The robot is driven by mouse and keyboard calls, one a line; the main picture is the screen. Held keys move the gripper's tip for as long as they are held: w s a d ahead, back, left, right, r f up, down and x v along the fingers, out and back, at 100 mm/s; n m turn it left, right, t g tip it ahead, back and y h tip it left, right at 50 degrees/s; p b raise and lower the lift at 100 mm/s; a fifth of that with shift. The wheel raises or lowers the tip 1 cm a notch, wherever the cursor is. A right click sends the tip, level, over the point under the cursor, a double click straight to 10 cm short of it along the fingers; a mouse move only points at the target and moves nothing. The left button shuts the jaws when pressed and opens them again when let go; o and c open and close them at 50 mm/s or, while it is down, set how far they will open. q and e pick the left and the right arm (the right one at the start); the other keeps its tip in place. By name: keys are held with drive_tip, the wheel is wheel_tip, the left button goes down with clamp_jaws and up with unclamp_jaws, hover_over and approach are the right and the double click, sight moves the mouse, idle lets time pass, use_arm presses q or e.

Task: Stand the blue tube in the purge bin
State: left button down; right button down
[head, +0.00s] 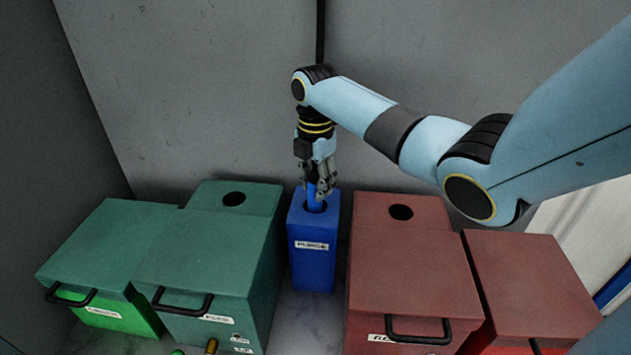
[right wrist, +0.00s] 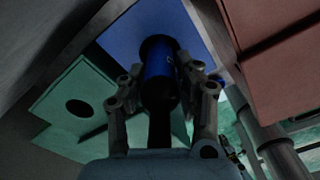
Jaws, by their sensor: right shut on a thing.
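The purge bin (head: 311,262) is a narrow blue box with a "PURGE" label and a round hole in its top, standing between the green and the red boxes. Its blue top also shows in the right wrist view (right wrist: 195,42). My right gripper (head: 320,192) points down just above the hole and is shut on the blue tube (head: 313,199). The tube is upright, with its lower end at or in the hole; how deep it sits is hard to tell. In the right wrist view the tube (right wrist: 158,75) is between the fingers, lined up with the dark opening. My left gripper is out of view.
Two green boxes (head: 210,245) with black handles stand close on the left. Two dark red boxes (head: 410,265) with handles stand close on the right. A grey wall (head: 200,90) rises behind. Small green and brass items (head: 211,346) show at the bottom edge.

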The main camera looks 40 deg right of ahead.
drive_tip(key=shift+p, duration=0.4)
drive_tip(key=shift+f, duration=0.55)
idle(0.4)
drive_tip(key=c, duration=0.9)
unclamp_jaws()
drive_tip(key=shift+o, duration=0.2)
wheel_tip(320, 180, up, 12)
